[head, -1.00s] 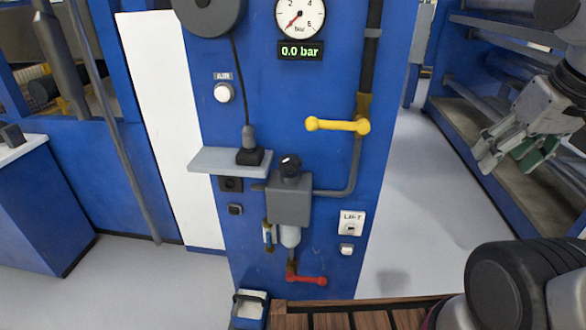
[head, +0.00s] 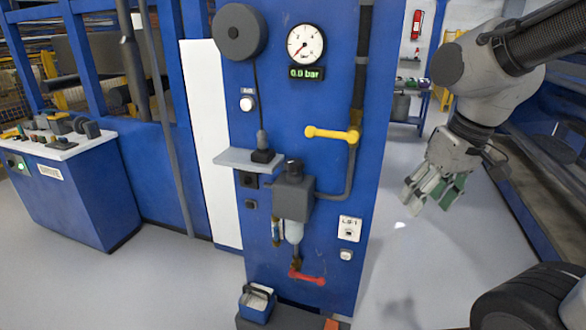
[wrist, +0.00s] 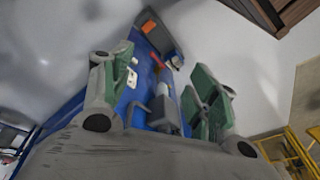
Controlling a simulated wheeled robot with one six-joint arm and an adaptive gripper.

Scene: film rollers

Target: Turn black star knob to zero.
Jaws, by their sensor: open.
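The black star knob (head: 292,165) sits on top of the grey regulator block (head: 293,195) on the blue panel. The round gauge (head: 305,43) above has its needle at the low end, and the display (head: 306,72) under it reads 0.0 bar. My gripper (head: 428,198) hangs open and empty to the right of the panel, apart from the knob and pointing down-left. In the wrist view, the green-padded fingers (wrist: 160,95) are spread, with the blue panel and grey regulator parts between and beyond them. The knob cannot be made out there.
A yellow lever (head: 332,134) is right of the regulator, and a red lever (head: 307,277) is below it. A grey shelf (head: 238,157) with a corded black device (head: 263,156) juts out at left. Floor right of the panel is clear.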

